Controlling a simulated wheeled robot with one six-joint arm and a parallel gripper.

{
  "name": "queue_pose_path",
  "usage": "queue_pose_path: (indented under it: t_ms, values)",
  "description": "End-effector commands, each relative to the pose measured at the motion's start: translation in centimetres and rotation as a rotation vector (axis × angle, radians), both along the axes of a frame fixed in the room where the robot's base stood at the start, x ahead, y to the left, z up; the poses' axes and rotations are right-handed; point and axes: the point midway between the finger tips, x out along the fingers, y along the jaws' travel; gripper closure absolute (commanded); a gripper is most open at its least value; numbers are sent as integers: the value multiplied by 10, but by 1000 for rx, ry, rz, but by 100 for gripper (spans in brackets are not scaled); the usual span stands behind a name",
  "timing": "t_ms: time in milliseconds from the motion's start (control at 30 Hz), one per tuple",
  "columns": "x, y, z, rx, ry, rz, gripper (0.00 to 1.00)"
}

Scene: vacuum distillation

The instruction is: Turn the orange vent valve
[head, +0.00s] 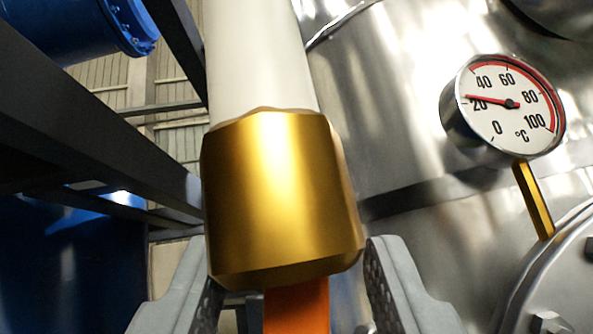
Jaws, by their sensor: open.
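The orange vent valve (297,308) shows only as a short orange piece at the bottom edge, below a large brass fitting (280,190). The rest of the valve is cut off by the frame. My gripper (290,275) is open, with one grey finger on each side of the brass fitting's lower end and the orange piece between them. Gaps to the orange piece show on both sides. I cannot tell whether the fingers touch the brass.
A white pipe (260,55) rises from the brass fitting. A steel vessel (390,120) with a temperature gauge (510,104) fills the right side. Dark frame beams (90,120) and blue equipment (80,25) stand at the left.

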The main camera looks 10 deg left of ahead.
Motion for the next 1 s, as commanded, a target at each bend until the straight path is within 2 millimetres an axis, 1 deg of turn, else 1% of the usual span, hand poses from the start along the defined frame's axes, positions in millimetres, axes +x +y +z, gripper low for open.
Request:
queue_pose_path:
  t_ms: [33,233,400,633,667,800,867,1000]
  values:
    - [6,1,5,1,0,1,58]
    - [19,2,18,0,0,0,58]
    - [22,1,22,0,0,0,58]
    - [22,1,22,1,0,1,58]
    - [22,1,22,1,0,1,60]
    - [22,2,22,1,0,1,88]
    - [22,2,22,1,0,1,99]
    - [22,2,22,1,0,1,100]
